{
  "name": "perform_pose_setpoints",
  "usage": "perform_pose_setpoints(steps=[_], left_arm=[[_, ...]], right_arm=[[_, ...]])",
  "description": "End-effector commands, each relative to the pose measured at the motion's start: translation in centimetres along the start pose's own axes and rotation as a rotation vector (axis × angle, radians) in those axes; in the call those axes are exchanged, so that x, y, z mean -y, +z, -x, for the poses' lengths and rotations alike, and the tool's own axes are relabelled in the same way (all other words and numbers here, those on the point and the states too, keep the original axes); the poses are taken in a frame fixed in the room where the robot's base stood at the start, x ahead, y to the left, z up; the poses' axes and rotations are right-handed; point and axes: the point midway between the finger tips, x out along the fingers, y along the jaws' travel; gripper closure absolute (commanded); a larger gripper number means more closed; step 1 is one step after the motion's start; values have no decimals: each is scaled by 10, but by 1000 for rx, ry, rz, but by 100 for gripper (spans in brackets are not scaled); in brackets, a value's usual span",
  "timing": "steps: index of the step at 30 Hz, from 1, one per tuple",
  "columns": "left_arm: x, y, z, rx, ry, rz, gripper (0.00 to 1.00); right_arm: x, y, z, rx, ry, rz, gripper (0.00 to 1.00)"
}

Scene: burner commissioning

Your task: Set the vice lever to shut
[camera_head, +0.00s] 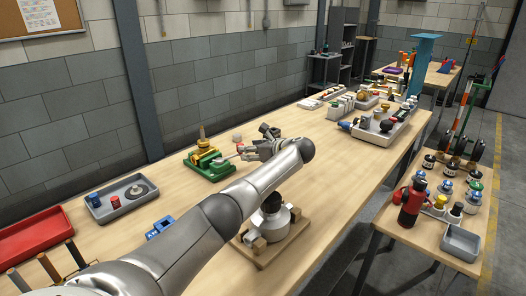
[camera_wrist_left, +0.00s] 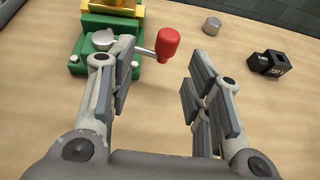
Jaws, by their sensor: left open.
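The green vice (camera_head: 207,165) stands on the table left of my left gripper (camera_head: 258,150), with a yellow-gold part clamped or seated on its top. In the left wrist view the vice (camera_wrist_left: 125,52) is at the upper left. Its lever (camera_wrist_left: 145,50) is a metal rod that points right and ends in a red knob (camera_wrist_left: 168,43). My left gripper (camera_wrist_left: 165,100) is open, with its two fingers spread and nothing between them. The red knob lies beyond the fingertips, nearer the left finger; I cannot tell whether they touch. My right gripper is not in view.
A black block (camera_wrist_left: 268,63) and a small grey cylinder (camera_wrist_left: 211,25) lie beyond the right finger. A grey tray (camera_head: 122,198) and a red tray (camera_head: 35,235) are on the left. A wooden base with a round metal device (camera_head: 271,221) stands in front of my arm.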

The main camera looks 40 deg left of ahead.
Motion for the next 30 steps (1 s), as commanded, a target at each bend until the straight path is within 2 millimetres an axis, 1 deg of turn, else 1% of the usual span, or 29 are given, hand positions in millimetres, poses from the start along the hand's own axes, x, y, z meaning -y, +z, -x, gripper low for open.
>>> perform_pose_setpoints(steps=[1,3,7,10,15,22,26,29,30], left_arm=[[1,0,9,0,-4,0,54],[0,0,21,0,-2,-1,54],[0,-1,41,-1,0,0,54],[-1,-1,52,-1,2,-1,54],[-2,0,59,-1,4,-2,54],[-2,-1,60,-1,5,-2,54],[-2,5,62,-1,4,-1,71],[-1,20,68,-1,4,0,84],[-1,29,72,-1,4,0,89]], right_arm=[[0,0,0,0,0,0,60],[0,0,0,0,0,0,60],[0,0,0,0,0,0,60],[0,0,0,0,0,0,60],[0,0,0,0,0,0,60],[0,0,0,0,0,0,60],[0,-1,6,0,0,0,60],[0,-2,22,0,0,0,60],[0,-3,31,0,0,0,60]])
